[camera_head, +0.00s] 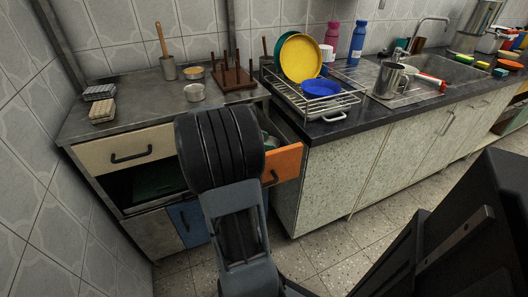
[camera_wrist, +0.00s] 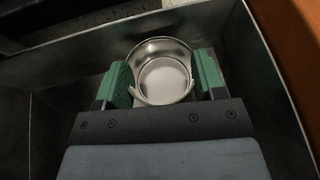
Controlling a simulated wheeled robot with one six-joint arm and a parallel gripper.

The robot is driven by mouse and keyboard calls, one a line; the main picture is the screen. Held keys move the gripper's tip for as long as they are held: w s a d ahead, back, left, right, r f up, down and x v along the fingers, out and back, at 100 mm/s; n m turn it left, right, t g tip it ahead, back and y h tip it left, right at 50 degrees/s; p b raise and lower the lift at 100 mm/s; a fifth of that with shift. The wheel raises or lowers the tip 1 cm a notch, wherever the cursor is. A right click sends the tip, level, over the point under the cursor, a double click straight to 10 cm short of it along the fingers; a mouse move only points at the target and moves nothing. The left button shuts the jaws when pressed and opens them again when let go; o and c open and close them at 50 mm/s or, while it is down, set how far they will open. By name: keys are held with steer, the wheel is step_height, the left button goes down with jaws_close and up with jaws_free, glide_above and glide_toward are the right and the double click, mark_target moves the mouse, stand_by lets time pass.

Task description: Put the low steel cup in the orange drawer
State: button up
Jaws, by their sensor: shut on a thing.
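The orange drawer (camera_head: 284,163) is pulled out at the right of the steel cabinet. In the wrist view its orange front (camera_wrist: 300,45) is at the right edge, with dark inner walls around. My gripper (camera_wrist: 163,78) has green pads shut on both sides of a low steel cup (camera_wrist: 166,88), a round open cup seen from above and empty. The cup is within the drawer's walls; I cannot tell whether it touches the drawer floor. In the head view my arm hides the cup and most of the gripper.
On the steel cabinet top stand a small steel bowl (camera_head: 195,92), a tumbler with a wooden handle (camera_head: 168,68), a wooden peg rack (camera_head: 232,83) and stacked sponges (camera_head: 101,108). A dish rack (camera_head: 318,108) with plates stands on the dark counter at the right.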

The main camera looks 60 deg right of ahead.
steer(key=shift+f, duration=1.15)
steer(key=shift+f, duration=0.1)
steer(key=o, duration=0.9)
steer(key=shift+w+a+r, duration=0.2)
steer(key=shift+w+r, duration=0.05)
steer(key=shift+r, duration=0.05)
steer(key=p+v, duration=0.3)
steer(key=v, duration=0.8)
steer(key=shift+w+a+f, duration=0.1)
steer(key=shift+w+a, duration=0.05)
steer(key=shift+w, duration=0.05)
